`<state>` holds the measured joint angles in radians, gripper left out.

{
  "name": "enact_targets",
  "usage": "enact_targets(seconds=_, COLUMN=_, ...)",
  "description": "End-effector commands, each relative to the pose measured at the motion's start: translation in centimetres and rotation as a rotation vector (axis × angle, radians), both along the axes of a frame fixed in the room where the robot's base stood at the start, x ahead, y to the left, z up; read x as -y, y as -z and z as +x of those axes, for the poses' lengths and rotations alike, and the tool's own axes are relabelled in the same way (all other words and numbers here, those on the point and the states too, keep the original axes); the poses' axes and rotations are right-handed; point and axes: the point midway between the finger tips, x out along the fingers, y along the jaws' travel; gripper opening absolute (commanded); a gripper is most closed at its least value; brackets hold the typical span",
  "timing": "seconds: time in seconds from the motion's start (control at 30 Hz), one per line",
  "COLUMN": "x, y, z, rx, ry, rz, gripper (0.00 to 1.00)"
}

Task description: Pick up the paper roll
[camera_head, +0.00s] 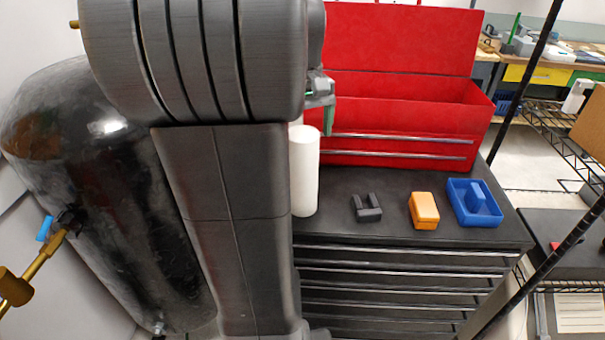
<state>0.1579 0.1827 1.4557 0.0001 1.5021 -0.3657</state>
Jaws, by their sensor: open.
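The paper roll (304,175) is a white upright cylinder on the black top of the tool cabinet, at its left end. Its left edge is partly hidden behind my arm. My gripper (322,112) shows only in part, with green on its fingers, at the upper end of the roll. One finger hangs just right of the roll's top. The jaws are open, and the other finger is mostly hidden by my arm. I cannot tell from this view whether the fingers touch the roll.
A red toolbox (400,120) with a raised lid stands behind the roll. A black tank (90,190) stands at left.

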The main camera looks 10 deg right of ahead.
Motion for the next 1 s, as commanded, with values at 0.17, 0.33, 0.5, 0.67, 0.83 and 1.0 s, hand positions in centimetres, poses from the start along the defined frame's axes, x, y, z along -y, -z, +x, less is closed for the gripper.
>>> enact_targets(seconds=0.17, x=-0.3, y=2.8, z=0.1, rx=-0.004, ry=-0.001, rz=0.001, gripper=0.90)
enact_targets(seconds=0.33, x=-0.2, y=4.2, z=0.2, rx=-0.002, ry=0.000, rz=0.000, gripper=0.90)
enact_targets(seconds=0.5, x=-0.2, y=4.3, z=0.2, rx=-0.001, ry=0.000, rz=0.000, gripper=0.90)
enact_targets(seconds=0.67, x=-0.2, y=4.2, z=0.2, rx=-0.001, ry=0.000, rz=0.000, gripper=0.68)
enact_targets(seconds=0.83, x=-0.2, y=4.2, z=0.2, rx=-0.001, ry=0.000, rz=0.000, gripper=0.35)
enact_targets(seconds=1.0, x=-0.2, y=4.2, z=0.2, rx=0.000, ry=0.000, rz=0.000, gripper=0.17)
